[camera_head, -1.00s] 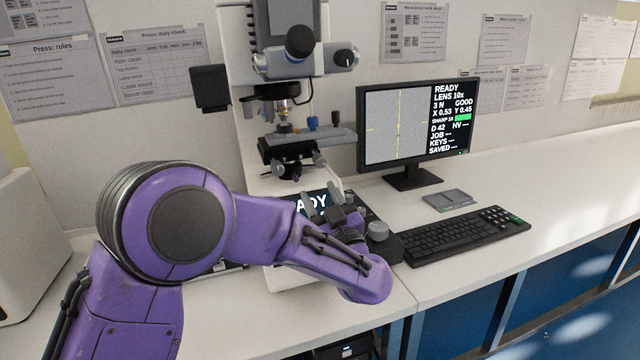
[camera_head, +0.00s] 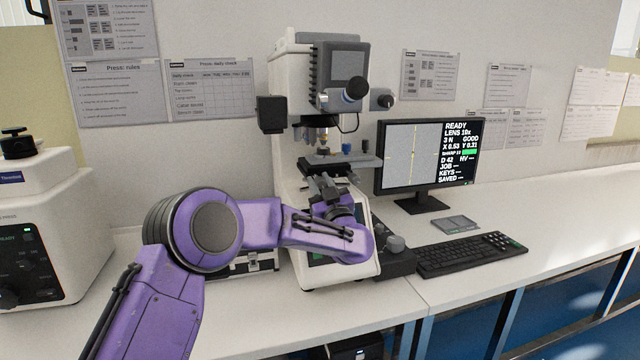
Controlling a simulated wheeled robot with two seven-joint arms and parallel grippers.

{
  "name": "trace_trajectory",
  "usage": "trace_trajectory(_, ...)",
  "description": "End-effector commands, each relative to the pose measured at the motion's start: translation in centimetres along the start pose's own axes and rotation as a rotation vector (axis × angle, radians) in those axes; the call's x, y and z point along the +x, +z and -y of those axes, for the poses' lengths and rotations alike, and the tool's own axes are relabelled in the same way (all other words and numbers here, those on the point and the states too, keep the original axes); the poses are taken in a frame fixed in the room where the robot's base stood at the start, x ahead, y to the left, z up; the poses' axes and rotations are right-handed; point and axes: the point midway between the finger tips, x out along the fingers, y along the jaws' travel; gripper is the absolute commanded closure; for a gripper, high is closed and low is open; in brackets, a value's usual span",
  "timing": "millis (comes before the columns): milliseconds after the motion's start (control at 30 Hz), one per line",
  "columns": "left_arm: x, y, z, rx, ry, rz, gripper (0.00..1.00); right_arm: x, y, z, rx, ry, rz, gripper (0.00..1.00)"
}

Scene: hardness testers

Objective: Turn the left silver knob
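The white hardness tester (camera_head: 287,97) stands against the wall with its stage (camera_head: 360,161) below the lens turret (camera_head: 323,121). My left gripper (camera_head: 322,183) is up at the front of the tester, right beneath the stage, among the small stage knobs. It covers most of that area, so the left silver knob cannot be made out clearly. Whether the fingers touch or grip a knob is too small to tell. The monitor (camera_head: 426,155) reads READY, X 0.53 and Y 0.31. My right gripper is out of view.
A black control box with a grey knob (camera_head: 395,243) stands right of the tester base. A keyboard (camera_head: 470,253) and a small grey pad (camera_head: 455,223) lie below the monitor. Another white machine (camera_head: 50,240) stands at left.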

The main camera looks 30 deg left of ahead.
Motion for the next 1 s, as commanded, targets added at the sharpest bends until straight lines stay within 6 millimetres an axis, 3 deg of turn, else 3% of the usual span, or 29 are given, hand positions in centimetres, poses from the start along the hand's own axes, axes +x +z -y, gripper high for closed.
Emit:
trace_trajectory(567, 0.2, -0.7, -0.1, -0.084, -0.030, -0.016, 1.00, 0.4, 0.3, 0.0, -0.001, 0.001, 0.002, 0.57)
trace_trajectory(1000, 0.3, -0.7, 0.1, -0.429, -0.171, -0.017, 1.00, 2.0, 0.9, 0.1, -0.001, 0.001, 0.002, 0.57)
